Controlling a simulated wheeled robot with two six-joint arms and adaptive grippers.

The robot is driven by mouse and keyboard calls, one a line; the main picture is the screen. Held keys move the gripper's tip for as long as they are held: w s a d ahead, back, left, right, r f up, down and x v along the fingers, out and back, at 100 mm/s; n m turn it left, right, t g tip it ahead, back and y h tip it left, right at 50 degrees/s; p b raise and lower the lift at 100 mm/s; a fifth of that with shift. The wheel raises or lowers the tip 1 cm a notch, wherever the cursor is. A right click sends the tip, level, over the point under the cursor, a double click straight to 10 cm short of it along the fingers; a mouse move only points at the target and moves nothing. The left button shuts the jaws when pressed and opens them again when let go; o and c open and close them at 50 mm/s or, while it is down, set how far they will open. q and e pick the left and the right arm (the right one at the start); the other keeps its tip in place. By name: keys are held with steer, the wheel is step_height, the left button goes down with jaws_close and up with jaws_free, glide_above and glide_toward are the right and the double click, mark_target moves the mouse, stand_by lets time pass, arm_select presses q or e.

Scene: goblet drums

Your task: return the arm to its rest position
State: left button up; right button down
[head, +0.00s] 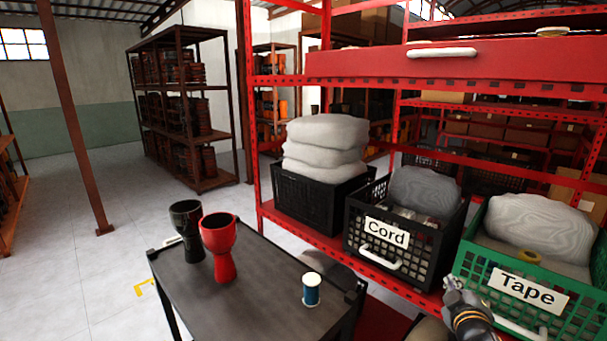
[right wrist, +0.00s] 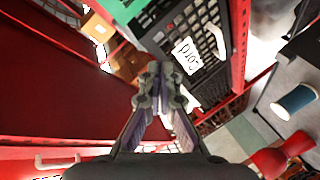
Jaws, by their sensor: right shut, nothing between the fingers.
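My right gripper (head: 455,290) is at the lower right of the head view, in front of the green crate (head: 484,272) labelled Tape. In the right wrist view my right gripper (right wrist: 160,78) is shut, its fingertips together and empty. The black crate (head: 411,252) labelled Cord is just left of it in the head view, and it also shows in the right wrist view (right wrist: 207,38). My left gripper is not in view.
A dark table (head: 246,275) holds a red goblet drum (head: 219,240), a black goblet drum (head: 188,236) and a blue spool (head: 311,290). A red shelf (head: 320,240) bears the crates, including a black one (head: 310,203) with white sacks. Open floor lies left.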

steer(key=s+a+f+m+g+y, duration=0.25)
steer(key=s+a+f+g, duration=0.35)
steer(key=s+f, duration=0.6)
steer(key=s+a+f+m+g+y, duration=0.25)
steer(key=s+a+f+g, duration=0.25)
steer(key=s+f, duration=0.65)
steer(key=s+d+f+g+h, duration=0.1)
steer(key=s+f, duration=0.1)
steer(key=f, duration=0.8)
steer(key=s+d+f, duration=0.1)
steer(key=f, duration=0.9)
steer(key=s+d+f+g, duration=0.1)
steer(key=s+f, duration=1.8)
steer(key=s, duration=0.1)
steer(key=shift+d+f+m+g, duration=0.3)
steer(key=shift+f+m, duration=0.1)
